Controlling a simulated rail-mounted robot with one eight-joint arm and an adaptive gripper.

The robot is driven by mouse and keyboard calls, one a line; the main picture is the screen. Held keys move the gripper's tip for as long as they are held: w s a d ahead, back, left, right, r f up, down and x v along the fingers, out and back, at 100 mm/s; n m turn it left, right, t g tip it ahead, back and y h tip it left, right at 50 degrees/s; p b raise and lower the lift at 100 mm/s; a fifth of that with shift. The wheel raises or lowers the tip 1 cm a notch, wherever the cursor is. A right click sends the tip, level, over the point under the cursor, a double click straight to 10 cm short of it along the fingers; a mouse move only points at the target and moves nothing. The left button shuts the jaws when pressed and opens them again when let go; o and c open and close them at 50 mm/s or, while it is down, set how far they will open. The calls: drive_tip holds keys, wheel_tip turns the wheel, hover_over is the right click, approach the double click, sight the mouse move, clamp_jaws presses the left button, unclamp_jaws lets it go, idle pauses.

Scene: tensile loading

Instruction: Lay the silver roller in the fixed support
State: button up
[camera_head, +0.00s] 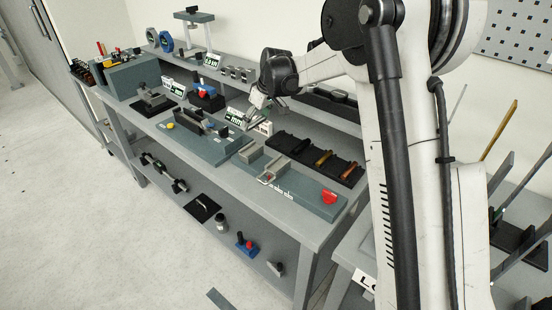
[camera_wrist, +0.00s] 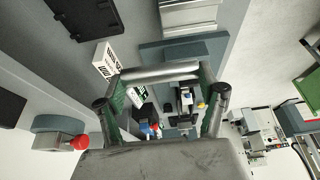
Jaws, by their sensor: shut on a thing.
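My gripper (camera_wrist: 160,90) is shut on the silver roller (camera_wrist: 160,72), which spans crosswise between the fingertips in the wrist view. In the head view my gripper (camera_head: 257,104) is above the back of the bench, and I cannot make out the roller there. A blue-grey base with light grey blocks (camera_head: 250,154) and a red knob (camera_head: 330,197) stands on the bench, in front of and below my gripper. I cannot tell for sure which block is the fixed support. A grey grooved block (camera_wrist: 190,14) shows beyond the roller in the wrist view.
A black tray (camera_head: 285,145) with dark and copper-coloured bars lies behind the base. To the left stands another blue-grey base (camera_head: 215,150) with a dark fixture. Small white label signs (camera_head: 236,118) stand at the back. A lower shelf holds several parts.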

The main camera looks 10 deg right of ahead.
sight(249, 129)
idle(0.4)
drive_tip(key=s+p, duration=0.1)
drive_tip(key=s+a+p, duration=0.1)
drive_tip(key=s+a+r+p, duration=0.1)
drive_tip(key=s+p, duration=0.1)
drive_tip(key=shift+s+a, duration=0.1)
drive_tip(key=shift+s+a+f, duration=0.15)
drive_tip(key=shift+s+f, duration=0.1)
drive_tip(key=shift+s, duration=0.1)
drive_tip(key=shift+f+b, duration=2.25)
drive_tip(key=shift+f, duration=0.45)
drive_tip(key=o, duration=1.6)
drive_tip(key=shift+c, duration=0.2)
